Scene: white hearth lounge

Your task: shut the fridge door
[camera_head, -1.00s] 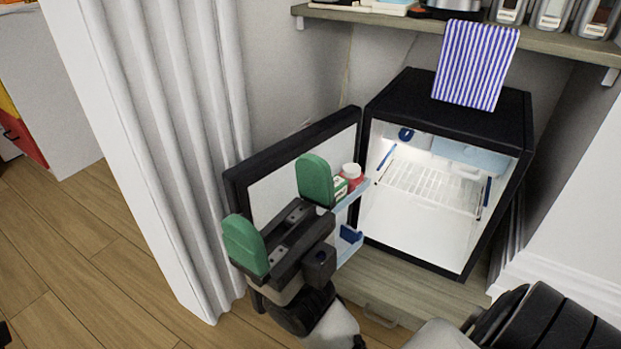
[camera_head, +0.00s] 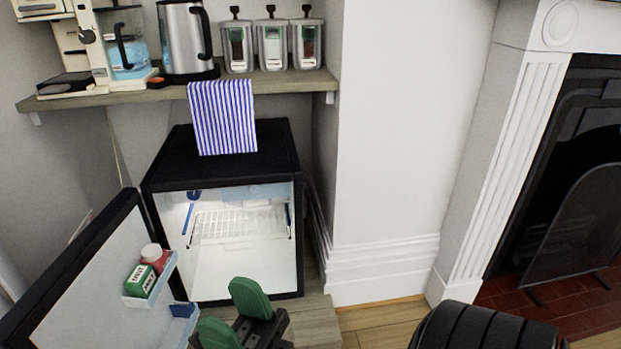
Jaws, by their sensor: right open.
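The small black fridge (camera_head: 275,150) stands open, its lit white inside with a wire shelf facing me. Its door (camera_head: 85,285) is swung wide to the left, inner side in view and cut off by the bottom left of the picture. My right gripper (camera_head: 236,313), with green finger pads, is open and empty at the bottom. It shows just right of the door's shelves and in front of the lower fridge opening, with no clear contact with the door. My left gripper is out of view.
A green box (camera_head: 140,280) and a red jar with a white lid (camera_head: 154,258) sit in the door shelf. A striped towel (camera_head: 222,117) hangs over the fridge top from the shelf (camera_head: 165,95) above. A white wall and fireplace (camera_head: 580,190) stand right.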

